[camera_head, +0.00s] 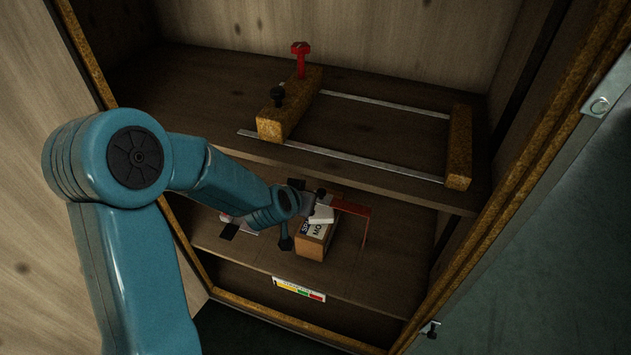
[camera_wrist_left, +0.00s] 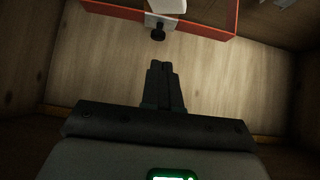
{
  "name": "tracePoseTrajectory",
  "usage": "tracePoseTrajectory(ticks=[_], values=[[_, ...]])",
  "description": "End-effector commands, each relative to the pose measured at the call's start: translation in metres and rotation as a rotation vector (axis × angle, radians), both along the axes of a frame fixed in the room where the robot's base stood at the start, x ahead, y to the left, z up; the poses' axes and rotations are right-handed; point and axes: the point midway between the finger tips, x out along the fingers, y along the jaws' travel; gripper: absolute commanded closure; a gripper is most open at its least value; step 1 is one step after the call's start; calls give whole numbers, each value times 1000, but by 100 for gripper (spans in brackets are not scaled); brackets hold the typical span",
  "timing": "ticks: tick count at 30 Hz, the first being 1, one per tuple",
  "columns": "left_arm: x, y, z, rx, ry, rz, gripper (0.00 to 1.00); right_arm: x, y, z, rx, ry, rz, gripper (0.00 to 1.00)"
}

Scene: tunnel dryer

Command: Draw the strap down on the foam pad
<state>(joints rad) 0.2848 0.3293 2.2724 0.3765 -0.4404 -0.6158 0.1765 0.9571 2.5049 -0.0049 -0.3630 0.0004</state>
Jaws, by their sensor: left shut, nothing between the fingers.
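My left gripper (camera_wrist_left: 163,68) is shut and empty in the left wrist view, with its fingers apart from the things ahead. In the head view, its arm reaches onto the lower shelf, beside a white pale block (camera_head: 321,214) above a box with printed lettering (camera_head: 313,240). A red bracket-like frame (camera_head: 358,212) stands behind and right of the box. In the left wrist view, the red frame (camera_wrist_left: 205,29) crosses the top, with a black knob (camera_wrist_left: 158,34) and a white piece (camera_wrist_left: 170,5) by it. I cannot tell which part is the strap or foam pad. My right gripper is out of view.
The upper shelf holds wooden blocks (camera_head: 459,148) joined by metal rails (camera_head: 340,158), with a red knob (camera_head: 300,48) standing up. The lower shelf's right part is clear.

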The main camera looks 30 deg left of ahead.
Motion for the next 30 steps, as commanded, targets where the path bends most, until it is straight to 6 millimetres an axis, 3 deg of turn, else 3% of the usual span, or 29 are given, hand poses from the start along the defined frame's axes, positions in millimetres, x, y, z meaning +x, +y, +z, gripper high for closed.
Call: tracePoseTrajectory(ticks=[4,19,30], values=[[4,1,1,0,2,1,100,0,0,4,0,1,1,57],[65,15,-55,1,1,-2,100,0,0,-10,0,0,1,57],[74,18,-63,0,1,-3,100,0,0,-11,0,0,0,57]])
